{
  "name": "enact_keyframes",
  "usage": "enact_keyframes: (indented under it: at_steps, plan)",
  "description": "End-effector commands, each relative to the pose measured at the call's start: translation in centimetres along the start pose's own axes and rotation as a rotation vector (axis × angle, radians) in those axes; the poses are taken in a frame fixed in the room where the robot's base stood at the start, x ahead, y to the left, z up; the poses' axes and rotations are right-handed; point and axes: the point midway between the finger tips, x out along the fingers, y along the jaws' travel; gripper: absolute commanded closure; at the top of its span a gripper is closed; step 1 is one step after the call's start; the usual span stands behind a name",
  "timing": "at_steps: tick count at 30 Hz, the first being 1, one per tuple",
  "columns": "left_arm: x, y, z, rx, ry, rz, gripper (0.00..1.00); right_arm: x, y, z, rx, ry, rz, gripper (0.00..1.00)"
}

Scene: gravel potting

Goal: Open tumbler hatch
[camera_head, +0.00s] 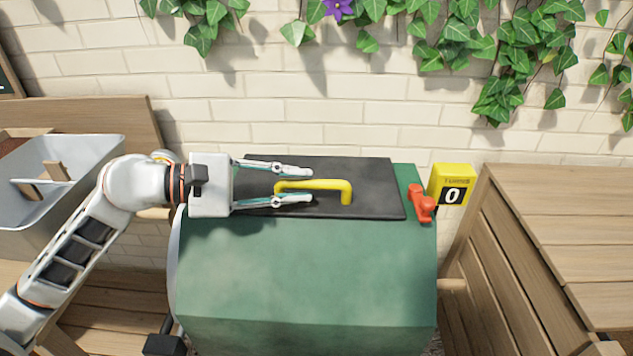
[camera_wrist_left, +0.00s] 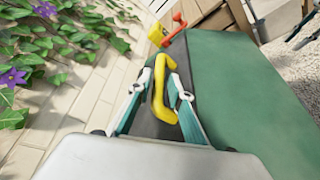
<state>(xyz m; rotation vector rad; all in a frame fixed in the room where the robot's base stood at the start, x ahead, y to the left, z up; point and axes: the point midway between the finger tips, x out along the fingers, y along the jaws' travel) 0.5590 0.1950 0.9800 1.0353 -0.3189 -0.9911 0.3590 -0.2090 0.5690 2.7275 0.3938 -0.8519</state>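The green tumbler (camera_head: 310,270) stands in the middle of the head view. Its dark hatch (camera_head: 375,195) lies flat on top and looks closed. A yellow handle (camera_head: 335,184) rises from the hatch. A red latch (camera_head: 420,204) sits at the hatch's right end. My left gripper (camera_head: 311,185) is open over the hatch, with one finger on each side of the handle's left part. In the left wrist view the handle (camera_wrist_left: 158,86) stands between the two open fingers; I cannot tell whether they touch it.
A yellow counter box (camera_head: 452,184) reading 0 stands right of the tumbler. A wooden bench (camera_head: 560,200) is at the right. A grey tub (camera_head: 95,150) is at the left. A brick wall (camera_head: 330,110) with ivy closes off the back.

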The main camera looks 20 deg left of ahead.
Motion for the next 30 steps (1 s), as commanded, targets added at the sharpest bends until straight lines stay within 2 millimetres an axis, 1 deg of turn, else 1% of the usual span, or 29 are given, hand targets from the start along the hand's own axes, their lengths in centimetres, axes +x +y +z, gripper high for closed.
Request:
enact_keyframes:
  at_steps: [1,3,6,9,12,19,20,21,22,30]
  plan:
    - [0.8,0.2,0.2,0.001,-0.005,0.004,0.80,0.0,0.0,0.1,0.002,-0.003,0.001,0.71]
    - [1.8,0.2,0.2,0.002,-0.004,0.003,0.80,-0.1,-0.1,0.4,0.003,-0.008,0.000,0.71]
    - [2.9,0.2,0.1,0.001,-0.003,0.002,0.80,-0.2,0.0,0.5,0.002,-0.012,0.001,0.71]
    - [3.6,0.1,0.1,0.000,-0.001,0.001,0.80,-0.2,0.1,0.6,0.001,-0.012,0.003,0.71]
    - [3.9,0.0,0.1,0.001,0.000,0.000,0.80,-0.2,0.2,0.6,-0.001,-0.012,0.004,0.71]
    - [3.9,0.0,0.0,0.000,0.000,-0.001,0.80,-0.2,0.4,0.5,-0.009,-0.010,0.004,0.71]
    - [3.9,0.0,0.0,0.000,0.000,-0.001,0.88,-0.2,0.4,0.5,-0.010,-0.009,0.004,0.71]
    - [3.9,0.0,0.0,0.000,0.000,-0.001,0.98,-0.1,0.5,0.5,-0.011,-0.008,0.004,0.71]
    - [3.9,0.0,0.0,0.000,0.000,-0.001,1.00,-0.1,0.5,0.4,-0.012,-0.007,0.004,0.71]
    - [3.9,0.2,0.1,-0.006,0.000,-0.003,1.00,0.1,0.8,-0.3,-0.015,0.005,0.008,0.71]
